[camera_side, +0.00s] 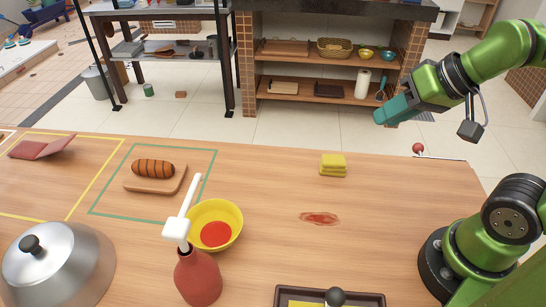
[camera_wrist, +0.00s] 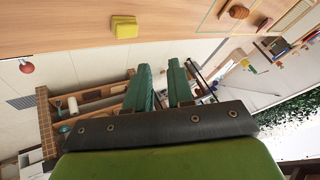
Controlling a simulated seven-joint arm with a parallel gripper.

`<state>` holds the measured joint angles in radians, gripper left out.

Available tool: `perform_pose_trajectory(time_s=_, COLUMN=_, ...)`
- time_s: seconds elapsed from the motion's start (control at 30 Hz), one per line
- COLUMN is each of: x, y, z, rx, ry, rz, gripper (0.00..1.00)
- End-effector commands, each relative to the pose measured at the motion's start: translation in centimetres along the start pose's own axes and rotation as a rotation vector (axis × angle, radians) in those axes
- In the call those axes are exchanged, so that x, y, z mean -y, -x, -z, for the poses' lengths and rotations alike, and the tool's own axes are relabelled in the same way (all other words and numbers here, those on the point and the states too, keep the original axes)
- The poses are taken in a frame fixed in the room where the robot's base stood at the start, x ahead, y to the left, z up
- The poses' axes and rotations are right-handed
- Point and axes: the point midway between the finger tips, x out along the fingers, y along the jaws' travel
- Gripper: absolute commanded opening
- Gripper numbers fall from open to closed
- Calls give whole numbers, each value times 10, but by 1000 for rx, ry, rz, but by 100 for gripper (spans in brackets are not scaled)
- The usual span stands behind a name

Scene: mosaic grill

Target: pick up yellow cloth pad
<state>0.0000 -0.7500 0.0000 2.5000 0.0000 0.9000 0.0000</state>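The yellow cloth pad (camera_side: 333,166) lies on the wooden table near its far edge, right of the middle in the side view. It looks like a small folded stack. It also shows at the top of the wrist view (camera_wrist: 125,27). My gripper (camera_side: 380,118) is in the air beyond the table's far edge, up and to the right of the pad in the side view. In the wrist view its two green fingers (camera_wrist: 160,66) stand apart with nothing between them. The gripper is not touching the pad.
A red smear (camera_side: 319,218) marks the table in front of the pad. A yellow bowl (camera_side: 228,238), a red bottle (camera_side: 198,277) and a dark tray (camera_side: 372,298) stand nearer. A sausage on a board (camera_side: 146,188) lies left. The table around the pad is clear.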

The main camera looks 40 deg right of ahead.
Motion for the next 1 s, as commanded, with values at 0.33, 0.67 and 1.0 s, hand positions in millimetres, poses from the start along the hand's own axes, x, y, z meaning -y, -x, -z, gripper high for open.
perform_pose_trajectory(time_s=0.33, x=0, y=0, z=0, rx=0, ry=0, rz=0, gripper=77)
perform_pose_trajectory(time_s=0.67, x=-1, y=-1, z=0, rx=4, ry=-3, rz=-3, gripper=83)
perform_pose_trajectory(time_s=1.0, x=-11, y=-54, z=28, rx=229, ry=120, rz=-133, gripper=83)
